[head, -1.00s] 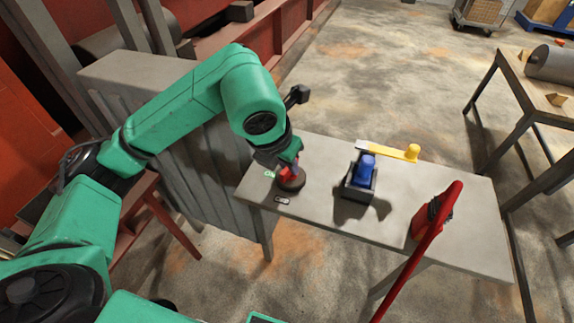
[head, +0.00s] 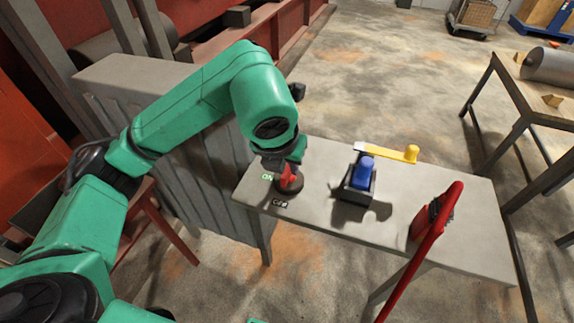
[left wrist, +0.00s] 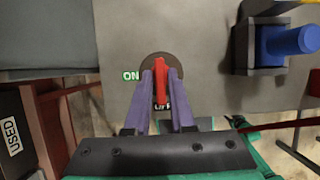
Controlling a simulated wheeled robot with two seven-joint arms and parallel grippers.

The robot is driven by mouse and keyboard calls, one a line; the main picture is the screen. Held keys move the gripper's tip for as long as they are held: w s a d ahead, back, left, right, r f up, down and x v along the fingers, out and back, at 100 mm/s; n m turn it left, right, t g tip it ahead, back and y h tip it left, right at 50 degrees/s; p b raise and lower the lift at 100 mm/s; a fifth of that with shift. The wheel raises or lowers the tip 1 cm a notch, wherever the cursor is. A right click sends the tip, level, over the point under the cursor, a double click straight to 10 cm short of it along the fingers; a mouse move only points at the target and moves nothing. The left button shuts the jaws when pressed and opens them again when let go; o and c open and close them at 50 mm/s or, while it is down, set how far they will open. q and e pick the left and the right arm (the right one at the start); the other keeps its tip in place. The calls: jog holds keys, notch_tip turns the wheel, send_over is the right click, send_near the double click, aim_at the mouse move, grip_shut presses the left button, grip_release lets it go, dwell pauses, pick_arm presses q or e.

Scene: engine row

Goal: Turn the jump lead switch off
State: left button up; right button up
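The jump lead switch is a red handle (left wrist: 160,76) on a dark round base (head: 290,187), at the near left end of the grey table. A green ON label (left wrist: 131,75) lies left of it in the left wrist view. A dark OFF label (head: 280,203) lies at the table's near edge. In the left wrist view the handle points toward the bottom of the picture and partly covers the OFF label. My left gripper (left wrist: 160,73) has one purple finger on each side of the handle, close against it, and looks shut on it. My right gripper is not in view.
A blue knob (head: 363,172) in a dark box and a yellow bar (head: 390,152) are on the table (head: 322,202) right of the switch. A red lever (head: 430,230) rises at its right end. A ribbed grey cabinet (head: 185,170) stands close to the left.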

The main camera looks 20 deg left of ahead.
pick_arm(q)
jog(key=shift+o, duration=0.9)
jog(key=shift+s, duration=0.1)
jog(key=p+v, duration=0.2)
jog(key=v, duration=1.2)
jog(key=shift+r, duration=0.2)
